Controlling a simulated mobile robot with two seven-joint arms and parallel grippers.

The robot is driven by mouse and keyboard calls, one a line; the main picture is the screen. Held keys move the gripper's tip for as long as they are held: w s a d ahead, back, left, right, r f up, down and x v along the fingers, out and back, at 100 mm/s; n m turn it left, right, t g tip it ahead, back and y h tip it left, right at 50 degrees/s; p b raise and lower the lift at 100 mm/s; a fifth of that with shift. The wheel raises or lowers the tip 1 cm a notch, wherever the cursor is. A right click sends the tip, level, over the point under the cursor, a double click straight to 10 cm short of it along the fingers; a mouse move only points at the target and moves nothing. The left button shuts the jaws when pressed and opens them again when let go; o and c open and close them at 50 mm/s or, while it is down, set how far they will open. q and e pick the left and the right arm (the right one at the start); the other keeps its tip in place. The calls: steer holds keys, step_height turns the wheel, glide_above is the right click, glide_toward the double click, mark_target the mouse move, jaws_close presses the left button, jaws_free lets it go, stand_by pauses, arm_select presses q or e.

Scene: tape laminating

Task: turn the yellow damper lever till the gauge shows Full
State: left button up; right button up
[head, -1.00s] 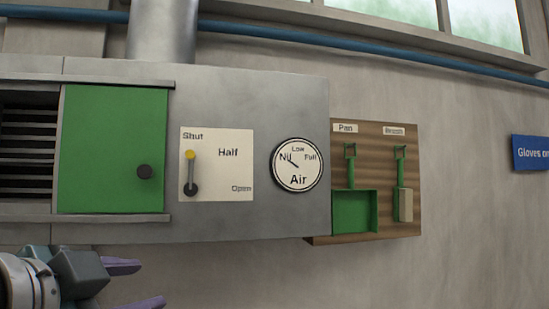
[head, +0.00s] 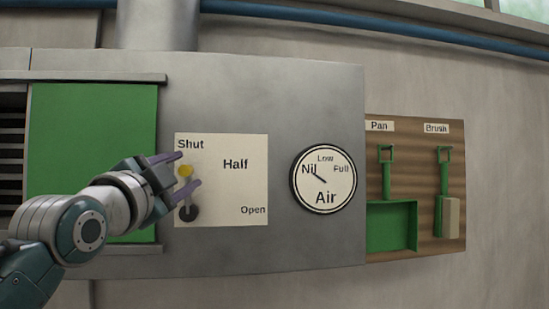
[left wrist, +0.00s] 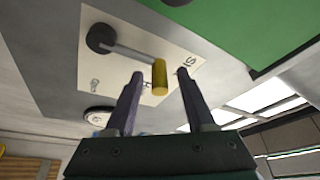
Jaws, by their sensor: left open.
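The damper lever has a yellow knob (head: 185,171) and a dark pivot (head: 188,213). It stands upright, pointing at Shut on the white plate (head: 240,190), which also reads Half and Open. The round air gauge (head: 324,180) has its needle pointing at Nil. My left gripper (head: 190,168) is open at the lever, its purple fingers above and below the knob in the head view. In the left wrist view the yellow knob (left wrist: 160,77) shows between the spread fingertips (left wrist: 160,75); I cannot tell whether they touch it. My right gripper is not in view.
A green door (head: 95,120) is left of the plate, partly behind my left arm. A wooden board (head: 425,220) with a green pan (head: 391,225) and a brush (head: 447,190) hangs right of the gauge. A blue pipe (head: 380,33) runs above.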

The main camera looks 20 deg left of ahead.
arm_select(q)
steer(key=shift+x, duration=1)
jaws_close()
stand_by(0.8)
